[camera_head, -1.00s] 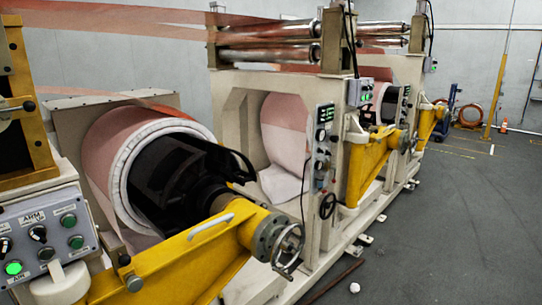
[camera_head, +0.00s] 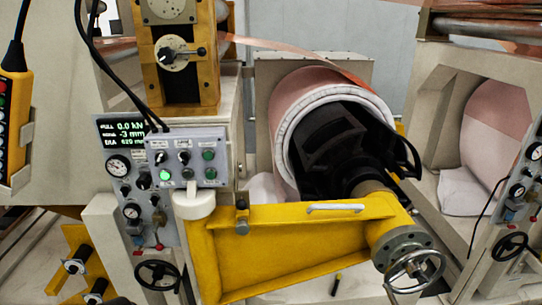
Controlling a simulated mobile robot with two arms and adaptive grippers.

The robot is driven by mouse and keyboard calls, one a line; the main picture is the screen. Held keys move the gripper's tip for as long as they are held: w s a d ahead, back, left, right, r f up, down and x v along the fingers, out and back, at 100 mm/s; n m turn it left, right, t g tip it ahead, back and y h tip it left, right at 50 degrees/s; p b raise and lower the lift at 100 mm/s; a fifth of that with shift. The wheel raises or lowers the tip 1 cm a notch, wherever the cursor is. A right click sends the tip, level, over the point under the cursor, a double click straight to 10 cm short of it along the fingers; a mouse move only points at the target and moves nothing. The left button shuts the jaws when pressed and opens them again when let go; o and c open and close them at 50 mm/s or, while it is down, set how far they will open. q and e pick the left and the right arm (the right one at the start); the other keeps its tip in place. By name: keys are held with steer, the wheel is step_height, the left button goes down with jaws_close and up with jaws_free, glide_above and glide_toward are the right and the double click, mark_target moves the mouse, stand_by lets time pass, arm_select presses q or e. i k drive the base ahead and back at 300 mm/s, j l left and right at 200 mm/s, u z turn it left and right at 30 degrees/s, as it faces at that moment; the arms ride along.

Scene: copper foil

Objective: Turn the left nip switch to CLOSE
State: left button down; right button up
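A grey switch box (camera_head: 198,135) stands left of centre, on a white post above a yellow swing arm. It carries two black knobs on top, a black knob in the middle, a lit green button (camera_head: 165,175) and several darker green buttons. Its labels are too small to read, so I cannot tell which knob is the nip switch or its setting. A second panel (camera_head: 105,130) behind it on the left has a display reading 0.0 kN and -3 mm, with gauges and small valves. Neither of my grippers shows.
A yellow arm (camera_head: 270,255) with a handwheel (camera_head: 415,272) sticks out in front of a copper foil roll (camera_head: 300,90). A yellow pendant (camera_head: 14,120) hangs at the far left. Black cables (camera_head: 105,60) drop to the switch box. Another handwheel (camera_head: 158,275) is low left.

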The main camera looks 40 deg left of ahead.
mark_target(160, 158)
steer(key=i+l+u, duration=0.15)
steer(key=u, duration=0.25)
steer(key=l+u, duration=0.3)
steer(key=u, duration=0.15)
steer(key=i+l+u, duration=0.1)
steer(key=l+u, duration=0.3)
steer(key=j+u, duration=0.1)
steer(key=u, duration=0.8)
